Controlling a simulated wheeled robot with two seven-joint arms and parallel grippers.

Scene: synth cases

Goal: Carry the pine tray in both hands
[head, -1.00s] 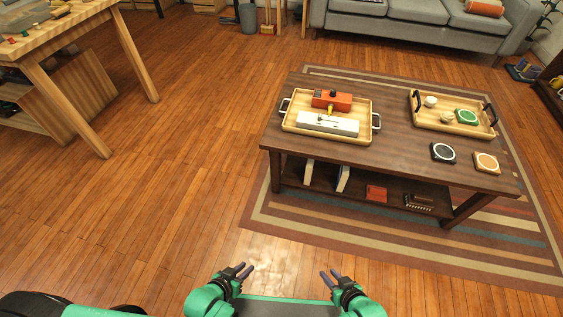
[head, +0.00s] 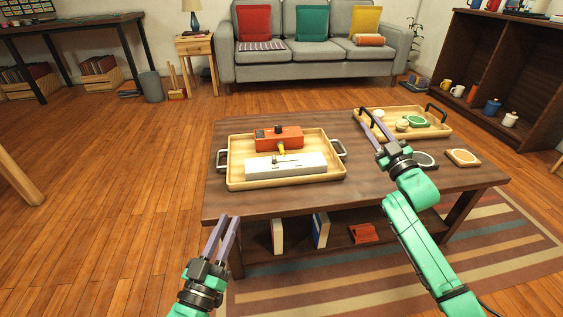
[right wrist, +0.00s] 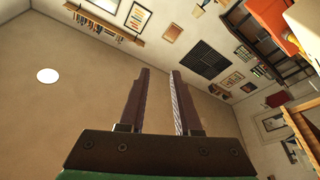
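Two light wooden trays stand on the dark coffee table; I cannot tell by the wood alone which is the pine one. The left wooden tray (head: 236,174) has silver handles and holds an orange box (head: 278,139) and a pale grey block (head: 286,165). The right wooden tray (head: 440,129) has black handles and holds small round items. My left gripper (head: 228,218) is open and empty, in front of the table's near left corner. My right gripper (head: 364,117) is open and empty, between the trays in the picture; its fingers partly cover the right tray's left end. The right wrist view shows its fingers apart.
The coffee table (head: 260,204) has a lower shelf with books. Coasters (head: 463,157) lie at its right. A grey sofa (head: 310,65) stands behind, a dark shelf unit (head: 510,75) at the right. Floor at the left is open.

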